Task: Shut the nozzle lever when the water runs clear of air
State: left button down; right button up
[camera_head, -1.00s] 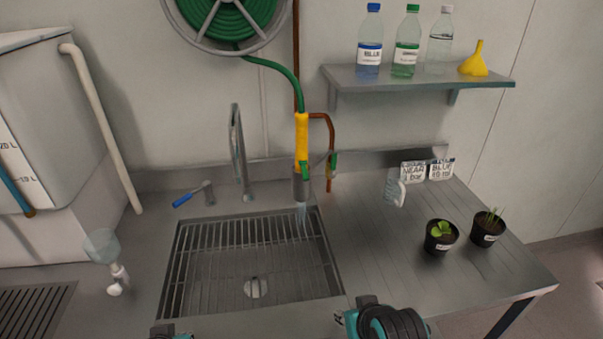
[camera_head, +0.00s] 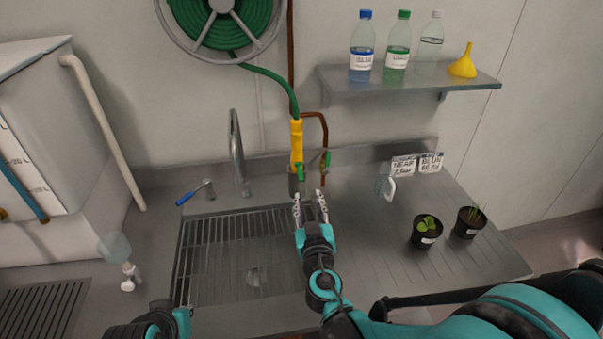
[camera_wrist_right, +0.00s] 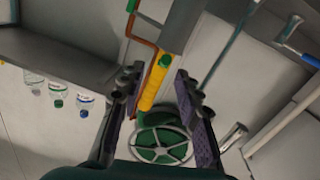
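The yellow hose nozzle (camera_head: 296,145) hangs upright on the green hose above the sink (camera_head: 215,262). Its small green lever (camera_head: 299,172) is on the lower part; it also shows in the right wrist view (camera_wrist_right: 165,61). My right gripper (camera_head: 311,193) is open and empty, its fingertips just below and in front of the lever. In the right wrist view the yellow nozzle (camera_wrist_right: 153,85) lies between the spread fingers, farther off, with no visible contact. The nozzle's outlet is partly hidden by the fingers, and I cannot make out the water. Only part of my left arm shows at the bottom left.
A copper pipe (camera_head: 326,130) with a green tap handle (camera_head: 327,158) is close right of the nozzle. A steel faucet (camera_head: 236,150) stands to the left. A clear jug (camera_head: 386,187), two sign cards (camera_head: 404,166) and two potted plants (camera_head: 426,231) are on the right counter.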

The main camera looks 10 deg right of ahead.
aim_at(302, 181)
jog(key=shift+y, duration=0.3)
jog(key=w+b, duration=0.1)
jog(key=w, duration=0.7)
jog(key=shift+a, duration=0.15)
jog(key=shift+s+r, duration=0.1)
grip_shut()
